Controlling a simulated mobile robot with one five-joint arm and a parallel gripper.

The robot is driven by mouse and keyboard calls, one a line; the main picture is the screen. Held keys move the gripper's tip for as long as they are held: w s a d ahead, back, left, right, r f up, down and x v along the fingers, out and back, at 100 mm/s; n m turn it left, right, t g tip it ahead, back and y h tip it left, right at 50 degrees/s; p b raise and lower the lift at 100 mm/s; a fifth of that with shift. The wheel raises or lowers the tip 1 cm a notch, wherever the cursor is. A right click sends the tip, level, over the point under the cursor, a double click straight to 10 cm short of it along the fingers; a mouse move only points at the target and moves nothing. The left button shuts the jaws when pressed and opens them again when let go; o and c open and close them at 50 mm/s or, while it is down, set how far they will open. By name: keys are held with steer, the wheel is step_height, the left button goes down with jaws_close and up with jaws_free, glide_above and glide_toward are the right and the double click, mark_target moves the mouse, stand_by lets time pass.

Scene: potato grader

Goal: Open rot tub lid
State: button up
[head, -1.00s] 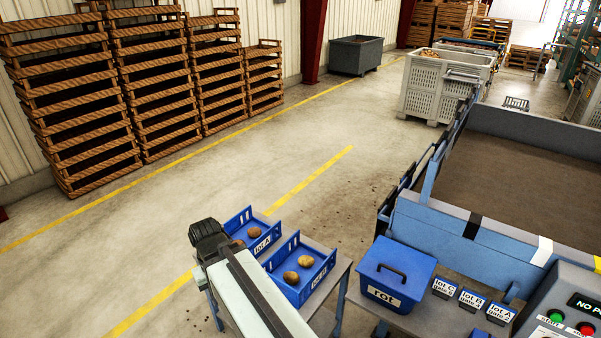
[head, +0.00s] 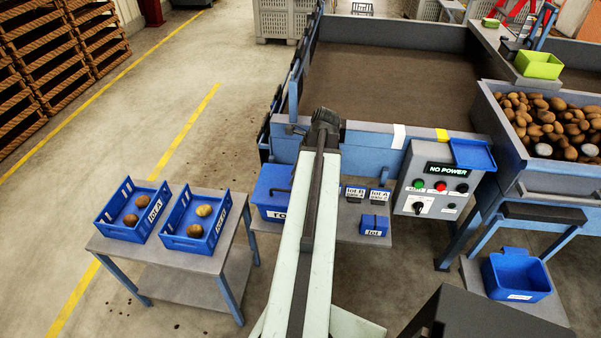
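The rot tub (head: 268,196) is a blue lidded box on a grey shelf left of the control panel. Its lid (head: 273,180) looks shut, with a dark handle (head: 281,190) on top. My arm crosses in front of the tub's right part and hides part of its label. My gripper (head: 326,118) is at the far end of the arm, beyond and to the right of the tub, in front of the blue machine frame. It is seen from behind, so its fingers cannot be made out.
Blue crates labelled lot A (head: 133,209) and lot B (head: 196,222) hold potatoes on a table (head: 174,262) at left. Lot cards and a small blue box (head: 374,225) stand right of my arm. The control panel (head: 437,187) reads "NO POWER". A potato-filled hopper (head: 535,175) is at right.

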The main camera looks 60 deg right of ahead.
mark_target(290, 191)
steer(key=shift+m, duration=0.4)
steer(key=b+x, duration=0.6)
steer(key=s+b+x, duration=0.1)
steer(key=b+x, duration=0.2)
steer(key=shift+w+d+f, duration=0.1)
steer(key=shift+d+f, duration=0.25)
steer(key=shift+f, duration=0.05)
jaws_close()
stand_by(1.1)
